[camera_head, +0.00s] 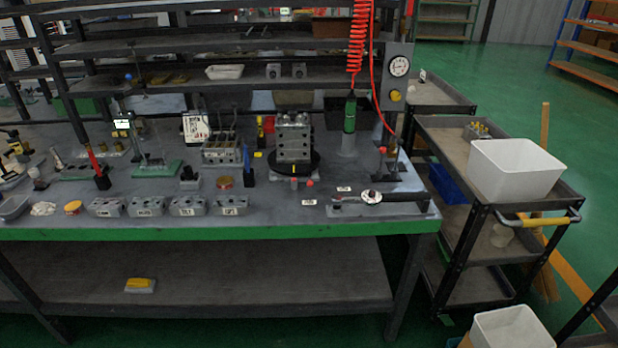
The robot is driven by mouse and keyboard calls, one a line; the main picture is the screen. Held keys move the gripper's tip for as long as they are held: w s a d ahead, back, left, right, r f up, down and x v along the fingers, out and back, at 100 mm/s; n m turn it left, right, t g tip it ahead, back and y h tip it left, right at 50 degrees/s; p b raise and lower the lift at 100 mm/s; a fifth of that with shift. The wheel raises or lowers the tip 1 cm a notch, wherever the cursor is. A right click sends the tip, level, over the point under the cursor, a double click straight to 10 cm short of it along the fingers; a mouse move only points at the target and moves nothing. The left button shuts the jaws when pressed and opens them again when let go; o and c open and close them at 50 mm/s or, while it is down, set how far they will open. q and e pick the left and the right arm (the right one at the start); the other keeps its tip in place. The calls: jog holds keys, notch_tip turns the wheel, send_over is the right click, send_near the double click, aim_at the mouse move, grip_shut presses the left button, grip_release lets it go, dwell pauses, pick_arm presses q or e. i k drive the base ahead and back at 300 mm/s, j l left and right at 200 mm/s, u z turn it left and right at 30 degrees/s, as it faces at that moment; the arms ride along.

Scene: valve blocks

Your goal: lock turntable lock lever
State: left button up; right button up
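The turntable (313,167) is a round black disc on the workbench, right of centre. A grey metal valve block (293,138) stands upright on it. A yellow mark (293,169) shows on the disc's front edge. A small red knob (309,183) shows low at the disc's front right; it may be the end of the lock lever, but it is too small to tell its position. Neither of my grippers is in view.
The grey workbench (270,205) has a green front edge. A black-handled tool (395,197) lies right of the turntable. Several grey blocks (187,206) line the front left. A red coiled hose (356,40) hangs above a green tool (350,114). A cart carries a white bin (515,168).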

aim_at(310, 183)
jog(key=j+z, duration=0.15)
jog(key=j, duration=0.4)
jog(key=j+z, duration=0.15)
jog(key=j, duration=0.4)
jog(key=k+j+z, duration=0.15)
jog(key=j, duration=0.4)
jog(key=k+j+z, duration=0.15)
jog(key=j, duration=0.4)
jog(key=i, duration=0.05)
